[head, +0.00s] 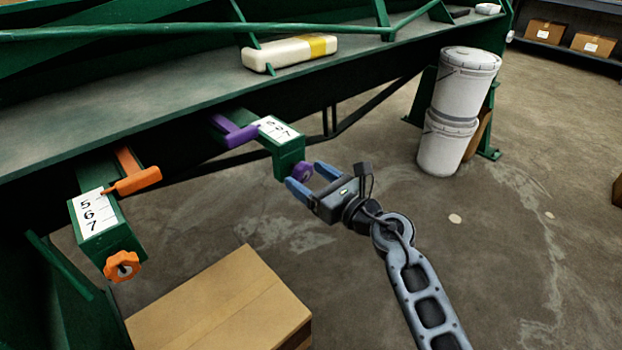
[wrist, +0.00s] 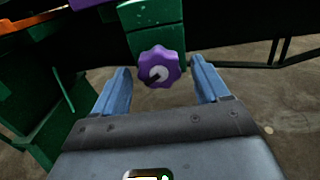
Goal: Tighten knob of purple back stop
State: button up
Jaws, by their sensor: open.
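The purple back stop (head: 235,133) sits on a green arm with a white number scale (head: 277,130), jutting from the green machine. Its purple knob (head: 302,172) is at the arm's front end. In the wrist view the lobed knob (wrist: 159,67) shows a pale centre with a dark mark. My gripper (head: 308,176) is open, with blue fingers on either side of the knob's line. In the wrist view the knob appears between and slightly beyond the fingertips of my gripper (wrist: 160,82), with gaps on both sides. I cannot tell whether the fingers overlap it in depth.
An orange back stop (head: 137,181) with an orange knob (head: 122,266) is on another green arm at left. A cardboard box (head: 220,305) stands below. Stacked white buckets (head: 468,85) stand at right. A pale yellow-banded object (head: 290,53) lies on the green machine (head: 150,103).

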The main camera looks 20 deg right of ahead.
jog(key=c, duration=1)
jog(key=shift+c, duration=0.2)
